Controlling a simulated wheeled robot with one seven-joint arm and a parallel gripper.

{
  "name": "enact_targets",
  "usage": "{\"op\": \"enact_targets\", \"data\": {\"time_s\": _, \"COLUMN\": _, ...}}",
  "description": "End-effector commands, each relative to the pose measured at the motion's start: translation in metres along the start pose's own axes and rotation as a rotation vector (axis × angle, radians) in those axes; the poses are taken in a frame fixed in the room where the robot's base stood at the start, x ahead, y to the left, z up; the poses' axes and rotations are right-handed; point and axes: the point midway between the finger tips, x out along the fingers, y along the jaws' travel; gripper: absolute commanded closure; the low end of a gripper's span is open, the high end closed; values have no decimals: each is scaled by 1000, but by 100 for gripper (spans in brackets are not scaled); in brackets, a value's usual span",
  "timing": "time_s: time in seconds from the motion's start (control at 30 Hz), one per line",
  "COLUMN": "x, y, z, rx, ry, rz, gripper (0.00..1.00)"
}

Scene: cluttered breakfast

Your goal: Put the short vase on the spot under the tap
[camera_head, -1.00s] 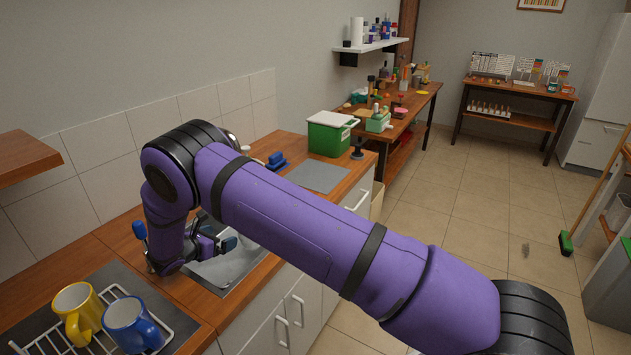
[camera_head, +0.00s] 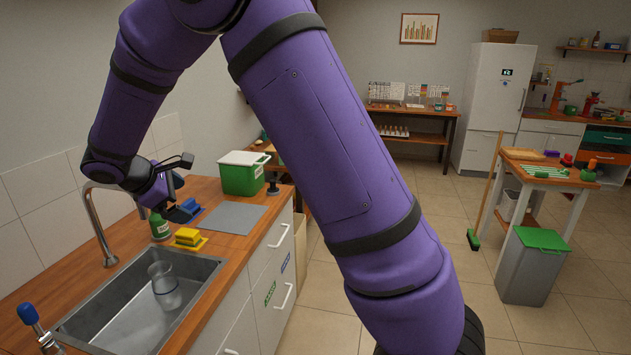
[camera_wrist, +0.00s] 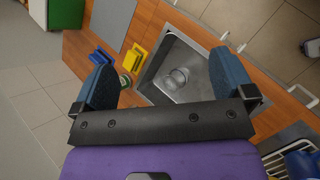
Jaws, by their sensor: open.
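A clear glass vessel (camera_head: 163,285), which looks like the short vase, stands in the metal sink (camera_head: 118,325). It also shows in the wrist view (camera_wrist: 175,78), inside the sink basin (camera_wrist: 200,62). The tap (camera_head: 96,215) rises behind the sink and its spout curves toward the basin; its end is partly hidden by my arm. The vessel looks roughly below the spout, but I cannot tell whether it is exactly under it. My gripper (camera_head: 180,195) is raised above the counter and sink. In the wrist view my gripper (camera_wrist: 166,85) is open, with nothing held between its blue fingers.
A green bottle (camera_head: 159,227), a yellow sponge (camera_head: 187,237) and a blue item (camera_head: 188,207) are beside the sink. A grey mat (camera_head: 232,218) and a green box (camera_head: 243,175) stand farther along. A blue-topped lever (camera_head: 28,315) is at the front left.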

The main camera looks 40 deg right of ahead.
Motion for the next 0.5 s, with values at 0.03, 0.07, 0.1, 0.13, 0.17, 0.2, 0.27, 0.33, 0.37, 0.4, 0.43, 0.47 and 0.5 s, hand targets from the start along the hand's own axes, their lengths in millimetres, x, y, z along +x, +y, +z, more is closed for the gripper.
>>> {"op": "enact_targets", "data": {"time_s": 0.03, "x": -8, "y": -2, "z": 23, "rx": 58, "ry": 26, "rz": -20, "gripper": 0}}
{"op": "enact_targets", "data": {"time_s": 0.07, "x": -12, "y": -5, "z": 34, "rx": 89, "ry": 41, "rz": -34, "gripper": 0}}
{"op": "enact_targets", "data": {"time_s": 0.1, "x": -17, "y": -8, "z": 49, "rx": 131, "ry": 59, "rz": -52, "gripper": 0}}
{"op": "enact_targets", "data": {"time_s": 0.13, "x": -21, "y": -11, "z": 60, "rx": 163, "ry": 74, "rz": -64, "gripper": 0}}
{"op": "enact_targets", "data": {"time_s": 0.17, "x": -25, "y": -15, "z": 70, "rx": 194, "ry": 89, "rz": -77, "gripper": 0}}
{"op": "enact_targets", "data": {"time_s": 0.2, "x": -30, "y": -20, "z": 84, "rx": 236, "ry": 109, "rz": -94, "gripper": 0}}
{"op": "enact_targets", "data": {"time_s": 0.27, "x": -37, "y": -28, "z": 104, "rx": 299, "ry": 138, "rz": -118, "gripper": 0}}
{"op": "enact_targets", "data": {"time_s": 0.33, "x": -45, "y": -39, "z": 127, "rx": 371, "ry": 171, "rz": -146, "gripper": 0}}
{"op": "enact_targets", "data": {"time_s": 0.37, "x": -48, "y": -44, "z": 136, "rx": 403, "ry": 186, "rz": -158, "gripper": 0}}
{"op": "enact_targets", "data": {"time_s": 0.4, "x": -52, "y": -50, "z": 149, "rx": 445, "ry": 206, "rz": -174, "gripper": 0}}
{"op": "enact_targets", "data": {"time_s": 0.43, "x": -55, "y": -56, "z": 158, "rx": 475, "ry": 221, "rz": -184, "gripper": 0}}
{"op": "enact_targets", "data": {"time_s": 0.47, "x": -59, "y": -62, "z": 166, "rx": 507, "ry": 236, "rz": -196, "gripper": 0}}
{"op": "enact_targets", "data": {"time_s": 0.5, "x": -62, "y": -70, "z": 177, "rx": 549, "ry": 254, "rz": -212, "gripper": 0}}
